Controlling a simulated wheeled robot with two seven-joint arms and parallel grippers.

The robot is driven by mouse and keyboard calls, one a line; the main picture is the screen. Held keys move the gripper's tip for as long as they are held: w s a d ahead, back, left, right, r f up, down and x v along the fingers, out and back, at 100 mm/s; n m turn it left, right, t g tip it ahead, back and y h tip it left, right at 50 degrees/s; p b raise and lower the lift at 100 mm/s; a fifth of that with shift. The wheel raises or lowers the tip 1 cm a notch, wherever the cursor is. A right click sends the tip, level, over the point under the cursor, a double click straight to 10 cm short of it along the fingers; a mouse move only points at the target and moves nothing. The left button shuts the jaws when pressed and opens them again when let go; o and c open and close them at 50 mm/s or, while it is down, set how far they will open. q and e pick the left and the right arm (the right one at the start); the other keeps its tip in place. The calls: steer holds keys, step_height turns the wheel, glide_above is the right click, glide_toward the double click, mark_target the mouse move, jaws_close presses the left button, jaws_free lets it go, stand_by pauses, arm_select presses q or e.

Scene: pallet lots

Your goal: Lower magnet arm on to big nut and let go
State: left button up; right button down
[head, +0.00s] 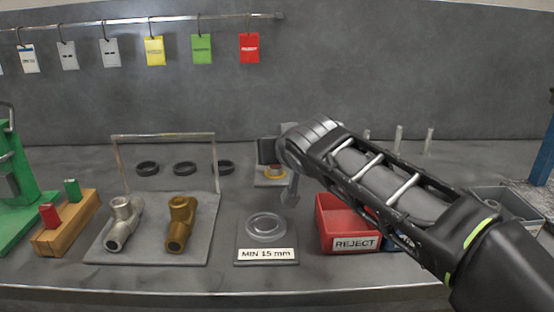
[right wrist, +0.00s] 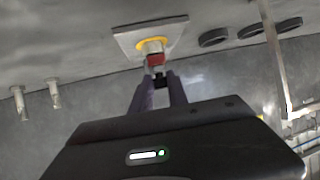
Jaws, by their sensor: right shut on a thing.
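The big nut is a yellow-gold ring (head: 274,174) on a small grey plate (head: 262,183) at the middle of the bench, partly behind my right arm. In the right wrist view the yellow ring (right wrist: 143,44) sits on the tilted-looking plate (right wrist: 122,40). My right gripper (right wrist: 158,80) is shut on a small piece with a red band (right wrist: 156,60), which looks like the magnet arm. Its pale end is at the ring; I cannot tell whether it touches. In the head view my forearm hides most of this piece. My left gripper is not in view.
A red REJECT bin (head: 335,212) stands just right of the plate, under my right arm. A clear disc (head: 265,227) lies on a block labelled MIN 15 mm in front. A wire frame (head: 165,136), two pipe fittings and black rings are to the left.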

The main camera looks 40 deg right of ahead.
steer(key=shift+f, duration=0.4)
steer(key=c, duration=1.3)
jaws_free()
steer(key=shift+r, duration=0.1)
steer(key=shift+s+a+r, duration=0.15)
steer(key=shift+s+r, duration=0.15)
steer(key=shift+r, duration=0.05)
steer(key=p+v, duration=0.1)
steer(key=v, duration=0.6)
steer(key=shift+p, duration=0.4)
steer(key=shift+f, duration=0.1)
